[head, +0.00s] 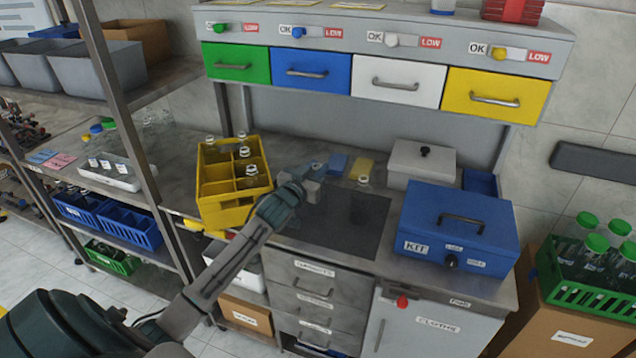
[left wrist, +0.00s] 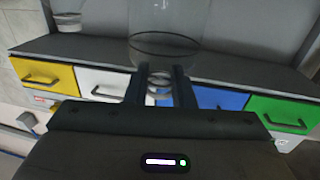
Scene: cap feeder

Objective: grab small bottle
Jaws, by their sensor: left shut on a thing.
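My left gripper (head: 316,184) is over the grey worktop, just right of the yellow crate. In the left wrist view the gripper (left wrist: 160,78) is shut on the ringed neck of a clear small bottle (left wrist: 165,22). That view looks upside down, and the bottle's body runs out of its top edge. In the head view the held bottle is mostly hidden by the gripper. My right gripper is out of view.
A blue kit box (head: 460,222) and a white lidded box (head: 421,165) stand to the right. Coloured drawers (head: 395,80) overhang the worktop. A metal rack post (head: 118,110) stands left.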

